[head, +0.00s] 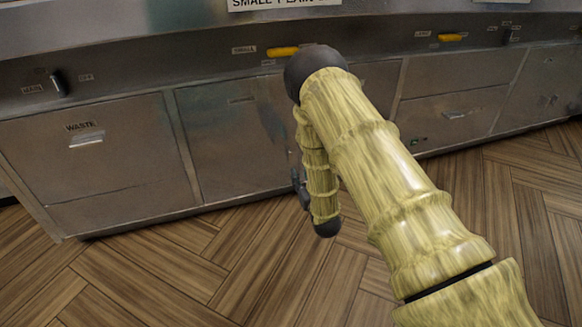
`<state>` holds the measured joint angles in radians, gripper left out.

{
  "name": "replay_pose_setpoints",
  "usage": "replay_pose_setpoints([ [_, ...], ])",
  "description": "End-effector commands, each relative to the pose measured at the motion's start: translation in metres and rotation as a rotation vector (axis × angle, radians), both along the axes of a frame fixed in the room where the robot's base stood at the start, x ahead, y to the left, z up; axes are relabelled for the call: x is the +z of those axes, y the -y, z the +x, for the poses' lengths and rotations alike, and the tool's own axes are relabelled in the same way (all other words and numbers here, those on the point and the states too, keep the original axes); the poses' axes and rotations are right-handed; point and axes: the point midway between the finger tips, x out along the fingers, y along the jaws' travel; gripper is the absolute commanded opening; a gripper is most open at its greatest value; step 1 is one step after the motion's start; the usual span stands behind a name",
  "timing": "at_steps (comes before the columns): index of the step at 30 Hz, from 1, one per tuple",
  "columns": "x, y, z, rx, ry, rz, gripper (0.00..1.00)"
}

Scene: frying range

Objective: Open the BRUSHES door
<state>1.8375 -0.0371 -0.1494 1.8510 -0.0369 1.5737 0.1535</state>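No label that I can read as BRUSHES shows in the head view. A closed grey metal door (225,140) right of the WASTE panel has a faint label near its top that I cannot read. My arm crosses the right part of the cabinet front and hides much of what lies behind it. A small dark part of my gripper (300,188) shows left of the hanging forearm, low in front of the cabinet. Its fingers are mostly hidden, so I cannot see whether they are open or touch anything.
The WASTE panel (85,140) at left is closed, with a bright handle. Closed drawers (450,115) stand to the right. Yellow levers (283,51) and a dark MAIN switch (59,84) line the front above. The wooden floor (200,275) before the cabinets is clear.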

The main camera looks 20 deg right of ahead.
Motion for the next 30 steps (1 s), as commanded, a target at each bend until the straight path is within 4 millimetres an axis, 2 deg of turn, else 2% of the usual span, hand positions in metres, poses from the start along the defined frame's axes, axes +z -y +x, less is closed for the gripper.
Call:
replay_pose_setpoints([
  [8, -0.002, -0.001, 0.018, 0.004, 0.017, 0.001, 0.34],
  [21, -0.003, -0.003, 0.085, 0.003, 0.016, 0.0, 0.34],
  [30, -0.001, -0.004, 0.109, 0.003, 0.014, 0.0, 0.34],
])
